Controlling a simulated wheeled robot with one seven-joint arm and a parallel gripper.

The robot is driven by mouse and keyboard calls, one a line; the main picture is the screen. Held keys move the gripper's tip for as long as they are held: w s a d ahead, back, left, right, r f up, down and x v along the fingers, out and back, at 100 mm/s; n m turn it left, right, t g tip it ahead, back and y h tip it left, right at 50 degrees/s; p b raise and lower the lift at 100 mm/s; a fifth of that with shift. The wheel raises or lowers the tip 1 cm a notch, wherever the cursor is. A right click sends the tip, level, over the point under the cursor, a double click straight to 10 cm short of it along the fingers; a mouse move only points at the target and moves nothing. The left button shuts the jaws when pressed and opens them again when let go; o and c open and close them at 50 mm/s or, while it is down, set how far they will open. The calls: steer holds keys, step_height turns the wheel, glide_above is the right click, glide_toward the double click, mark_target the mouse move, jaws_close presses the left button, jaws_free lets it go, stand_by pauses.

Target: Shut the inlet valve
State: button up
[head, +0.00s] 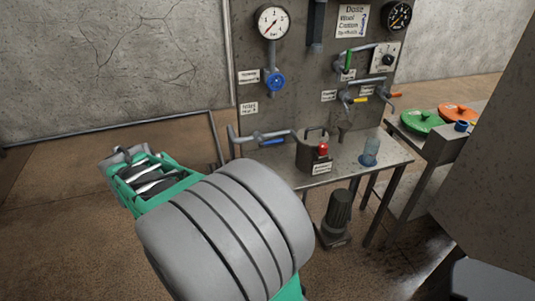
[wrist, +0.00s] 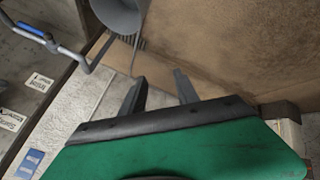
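Green (head: 348,59), yellow (head: 361,100) and orange-red (head: 395,95) levers are on the right. My gripper (head: 147,178) is left of the panel, apart from every valve. Its fingers (wrist: 160,90) stand apart and empty.
A motor (head: 338,214) stands on the floor below. Green (head: 422,121) and orange lids (head: 459,112) lie at right. The floor at left is clear.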

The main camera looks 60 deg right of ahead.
steer(key=d+f+g+h+b, duration=0.1)
steer(key=d+f+h+b, duration=0.4)
steer(key=d, duration=0.9)
steer(key=n+g+h+b, duration=0.3)
steer(key=g+h+b, duration=0.1)
steer(key=h, duration=0.1)
glide_toward(276, 142)
steer(key=d, duration=0.1)
steer(key=d+f, duration=0.2)
steer(key=shift+w, duration=0.25)
steer(key=shift+h, duration=0.3)
steer(key=d, duration=0.6)
steer(key=shift+s+d+f, duration=0.15)
steer(key=shift+d+f, duration=0.05)
steer(key=shift+d, duration=0.65)
jaws_close()
